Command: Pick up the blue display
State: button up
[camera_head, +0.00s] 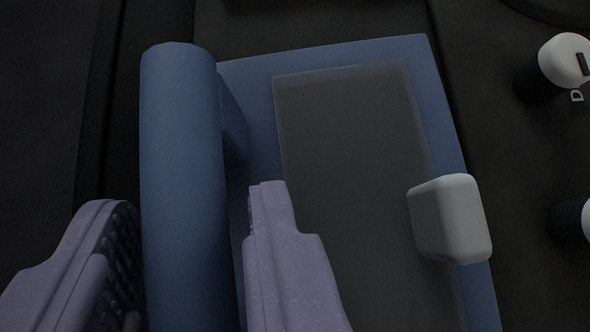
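The blue display (183,130) fills the middle of the view. It has a thick rounded blue bar along its left side, a flat blue frame and a dark grey screen panel (350,150). A pale grey rounded block (450,218) sits on its right side. My gripper (190,200) has two purple fingers, spread apart on either side of the blue bar. The left finger shows a dark ridged inner pad and a small gap to the bar. The right finger overlaps the frame and screen in the picture; whether it touches is unclear. The display's near end is cut off.
The surface around the display is dark, with seams at the left and upper right. A white-topped knob (565,60) stands at the upper right near a letter D. Another white-topped knob is partly visible at the right edge. The left side looks clear.

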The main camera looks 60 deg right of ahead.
jog(key=shift+w+d+f, duration=0.25)
jog(key=shift+d+f, duration=0.1)
jog(key=shift+c, duration=0.3)
grip_shut()
jog(key=shift+r, duration=0.1)
notch_tip(320, 180, up, 10)
jog(key=p, duration=0.3)
jog(key=shift+a, duration=0.1)
